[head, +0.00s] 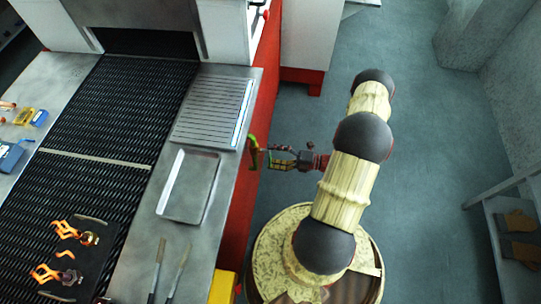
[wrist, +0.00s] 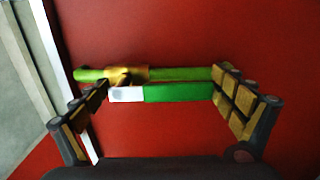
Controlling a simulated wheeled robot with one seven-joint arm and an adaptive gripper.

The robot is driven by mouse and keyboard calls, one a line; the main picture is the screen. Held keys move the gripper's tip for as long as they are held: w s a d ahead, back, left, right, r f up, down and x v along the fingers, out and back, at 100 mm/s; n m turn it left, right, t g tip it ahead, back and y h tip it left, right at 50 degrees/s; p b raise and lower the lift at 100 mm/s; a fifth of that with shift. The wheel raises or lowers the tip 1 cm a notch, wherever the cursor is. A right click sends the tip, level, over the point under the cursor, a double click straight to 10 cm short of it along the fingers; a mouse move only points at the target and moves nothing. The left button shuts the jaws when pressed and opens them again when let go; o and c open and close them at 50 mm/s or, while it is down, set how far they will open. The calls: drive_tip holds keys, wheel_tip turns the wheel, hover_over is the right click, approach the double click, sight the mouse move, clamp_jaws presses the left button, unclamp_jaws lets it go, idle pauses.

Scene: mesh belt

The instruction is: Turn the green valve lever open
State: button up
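The green valve lever (wrist: 185,74) lies horizontal in the wrist view, in front of a red panel. It crosses a brass valve body (wrist: 128,76) left of its middle. My gripper (wrist: 160,90) is open and empty, its padded fingers spread to the left and right of the lever. The lever's right end reaches the right fingertip in the picture; I cannot tell whether they touch. In the head view my gripper (head: 274,159) is beside the machine's red side, and the lever (head: 252,152) shows small just left of it.
A green and white strip (wrist: 180,92) sits just below the lever. The machine's steel top, with a shallow tray (head: 188,187) and a slotted plate (head: 214,112), lies left of my gripper. A mesh belt (head: 115,110) runs beyond. Grey floor (head: 430,170) is clear on the right.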

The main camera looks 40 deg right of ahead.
drive_tip(key=shift+o, duration=0.4)
drive_tip(key=v, duration=1.2)
idle(0.3)
